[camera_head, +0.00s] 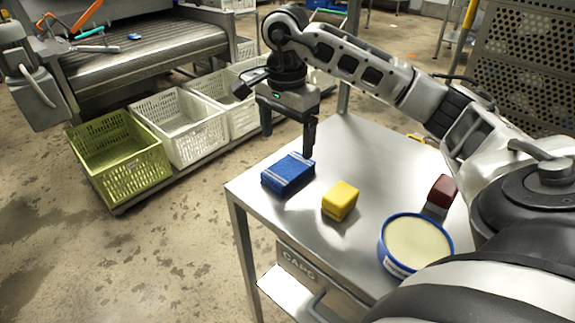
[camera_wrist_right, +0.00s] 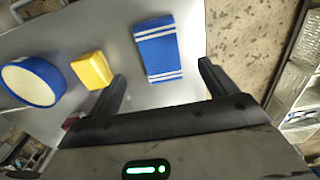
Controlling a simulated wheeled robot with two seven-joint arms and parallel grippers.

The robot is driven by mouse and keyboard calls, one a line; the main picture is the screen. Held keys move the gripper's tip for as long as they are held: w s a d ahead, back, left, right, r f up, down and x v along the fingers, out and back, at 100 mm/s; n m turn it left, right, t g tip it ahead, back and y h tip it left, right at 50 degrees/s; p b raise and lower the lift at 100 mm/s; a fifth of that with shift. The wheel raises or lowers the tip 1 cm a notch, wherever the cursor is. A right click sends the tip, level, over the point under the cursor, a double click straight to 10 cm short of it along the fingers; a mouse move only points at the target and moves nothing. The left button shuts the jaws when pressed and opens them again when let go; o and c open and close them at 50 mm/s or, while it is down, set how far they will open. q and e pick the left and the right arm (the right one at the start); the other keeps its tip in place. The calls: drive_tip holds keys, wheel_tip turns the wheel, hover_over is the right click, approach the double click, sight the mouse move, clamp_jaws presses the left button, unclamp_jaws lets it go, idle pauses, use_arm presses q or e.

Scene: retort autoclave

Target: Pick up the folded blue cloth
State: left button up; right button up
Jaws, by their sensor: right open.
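The folded blue cloth (camera_head: 288,174) with white stripes lies flat near the left corner of the steel table (camera_head: 345,160). It also shows in the right wrist view (camera_wrist_right: 158,50), between the lines of the two fingers. My right gripper (camera_head: 288,142) is open and empty, fingers down, above and slightly beyond the cloth in the head view. In the right wrist view my right gripper (camera_wrist_right: 162,74) has one finger on each side of the cloth's near end, apart from it.
A yellow block (camera_head: 340,200) sits close to the cloth. A blue-rimmed tub (camera_head: 414,244) and a dark red block (camera_head: 442,190) stand farther right on the table. A green crate (camera_head: 118,157) and white crates (camera_head: 180,125) sit beside a conveyor at left.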

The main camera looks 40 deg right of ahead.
sight(288, 167)
wheel_tip(288, 167, down, 3)
drive_tip(key=shift+d+f, duration=0.15)
drive_tip(key=shift+f, duration=1.2)
drive_tip(key=shift+d+f, duration=0.1)
drive_tip(key=shift+f, duration=1.2)
drive_tip(key=c, duration=1.1)
